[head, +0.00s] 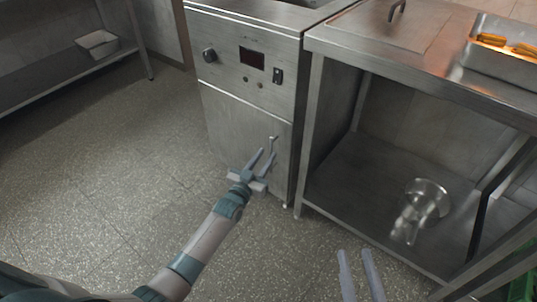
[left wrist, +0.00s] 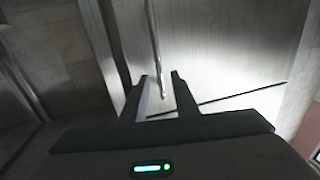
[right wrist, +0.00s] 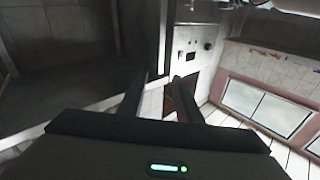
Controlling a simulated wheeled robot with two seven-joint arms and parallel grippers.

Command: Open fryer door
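The fryer (head: 245,80) is a steel cabinet with a knob, a dark display and a switch above its flat door (head: 240,130). The door looks shut. Its thin bar handle (head: 272,146) is near the door's right edge; it also shows in the left wrist view (left wrist: 155,45). My left gripper (head: 265,158) is open in front of the door, close to the handle. In the left wrist view the handle's end lies between the fingertips in the picture; I cannot tell whether they touch. My right gripper (head: 357,254) is open and empty, low in front of the steel table.
A steel table (head: 335,40) with an open lower shelf stands right of the fryer. A shiny metal pot-like item (head: 428,195) is on that shelf, and a food tray (head: 500,65) is on top. Floor (head: 110,170) left of the fryer is clear.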

